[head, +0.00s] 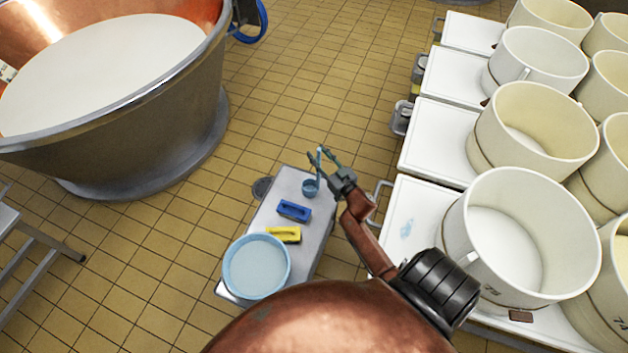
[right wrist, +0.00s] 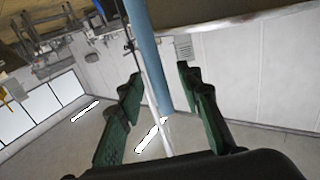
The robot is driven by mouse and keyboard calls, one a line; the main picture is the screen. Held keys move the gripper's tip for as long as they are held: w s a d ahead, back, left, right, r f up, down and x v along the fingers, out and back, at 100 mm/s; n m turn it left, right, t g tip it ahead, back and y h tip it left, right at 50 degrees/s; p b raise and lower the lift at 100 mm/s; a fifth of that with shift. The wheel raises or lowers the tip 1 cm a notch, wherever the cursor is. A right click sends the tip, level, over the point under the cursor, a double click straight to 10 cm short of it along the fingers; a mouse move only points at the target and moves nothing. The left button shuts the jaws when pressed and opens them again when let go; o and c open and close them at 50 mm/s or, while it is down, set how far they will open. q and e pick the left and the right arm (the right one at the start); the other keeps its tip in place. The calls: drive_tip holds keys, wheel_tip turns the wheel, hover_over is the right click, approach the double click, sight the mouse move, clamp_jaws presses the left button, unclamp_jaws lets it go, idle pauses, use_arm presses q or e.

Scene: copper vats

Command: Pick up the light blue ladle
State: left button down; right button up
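The light blue ladle (head: 310,188) stands at the far end of a small grey table, its bowl low and its handle rising between my right fingers. My right gripper (head: 325,158) is open around the upper handle. In the right wrist view the light blue handle (right wrist: 144,50) passes between the two green fingers of the gripper (right wrist: 158,100), with gaps visible on both sides. The handle's lower end is hard to make out there. My left gripper is not in view.
The grey table (head: 318,232) also holds a blue brush-like block (head: 294,210), a yellow one (head: 284,234) and a light blue tub (head: 257,266) at its near end. White tables with large cream tubs (head: 508,240) stand to the right. A copper vat (head: 150,130) stands left, with open tiled floor between.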

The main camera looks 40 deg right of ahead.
drive_tip(key=shift+c, duration=0.7)
clamp_jaws()
